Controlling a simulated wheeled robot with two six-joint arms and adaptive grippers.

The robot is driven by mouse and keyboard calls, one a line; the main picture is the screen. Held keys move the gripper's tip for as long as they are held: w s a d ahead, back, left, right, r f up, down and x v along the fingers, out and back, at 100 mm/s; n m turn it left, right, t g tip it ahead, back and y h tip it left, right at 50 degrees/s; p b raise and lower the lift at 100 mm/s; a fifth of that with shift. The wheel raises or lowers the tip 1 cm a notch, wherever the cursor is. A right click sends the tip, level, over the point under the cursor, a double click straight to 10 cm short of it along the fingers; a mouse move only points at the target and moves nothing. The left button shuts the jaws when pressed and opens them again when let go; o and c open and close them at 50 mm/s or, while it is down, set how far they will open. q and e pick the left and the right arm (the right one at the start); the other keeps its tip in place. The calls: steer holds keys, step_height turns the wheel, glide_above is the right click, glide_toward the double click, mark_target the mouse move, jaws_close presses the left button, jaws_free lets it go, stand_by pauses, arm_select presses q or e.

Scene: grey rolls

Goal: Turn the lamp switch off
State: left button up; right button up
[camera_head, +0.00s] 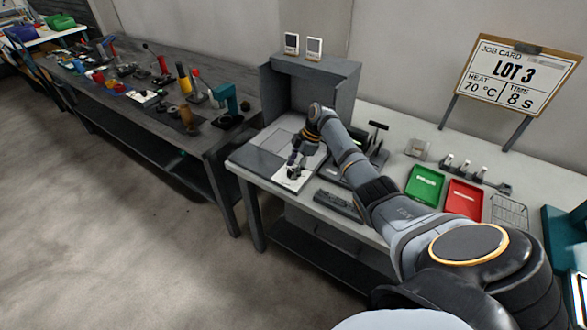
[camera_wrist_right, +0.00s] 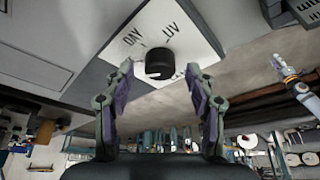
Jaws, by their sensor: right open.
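The lamp switch is a black round knob (camera_wrist_right: 160,63) on a white plate (camera_wrist_right: 186,30), marked "DAY" and "UV" in the right wrist view. A third label by the knob is mostly hidden. I cannot tell clearly which mark the knob points to. In the head view the white plate (camera_head: 306,177) lies at the front left of the light table. My right gripper (camera_wrist_right: 160,72) is open, with one finger on each side of the knob and a gap on both sides. It also shows over the plate in the head view (camera_head: 296,163).
A grey open booth (camera_head: 345,95) stands behind the plate. A green tray (camera_head: 424,185) and a red tray (camera_head: 464,200) lie to the right, with a job card board (camera_head: 508,75) behind. A dark bench (camera_head: 130,95) with several tools stands at left.

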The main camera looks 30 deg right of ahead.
steer(key=v, duration=1.1)
steer(key=shift+r, duration=0.15)
steer(key=shift+s+d, duration=0.1)
